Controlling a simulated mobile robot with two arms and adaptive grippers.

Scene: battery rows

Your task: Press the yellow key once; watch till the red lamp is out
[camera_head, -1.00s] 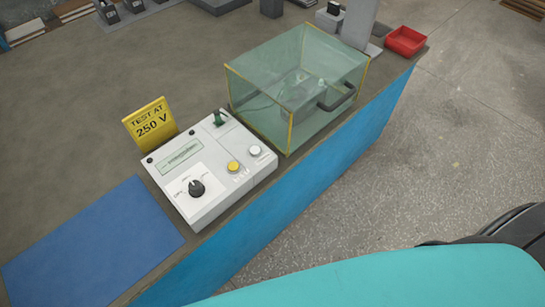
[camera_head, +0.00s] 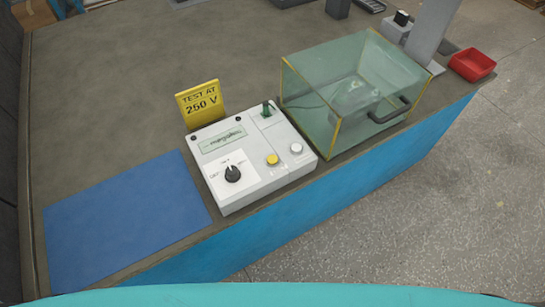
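A white test box (camera_head: 262,178) stands near the table's front edge. The yellow key (camera_head: 272,160) is on its front right part, with a white key (camera_head: 296,148) to its right. A black rotary knob (camera_head: 232,174) is at the left, below a pale display (camera_head: 221,141) whose writing is too small to read surely. A green part (camera_head: 266,109) stands at the box's back right. I see no lit red lamp. Neither of my grippers is in view.
A yellow sign (camera_head: 201,103) reading "TEST AT 250 V" stands behind the box. A clear case (camera_head: 312,104) with yellow edges and a black handle is to the right. A blue mat (camera_head: 122,222) lies left, and a red tray (camera_head: 472,64) sits far right. The table (camera_head: 120,90) is bare at back left.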

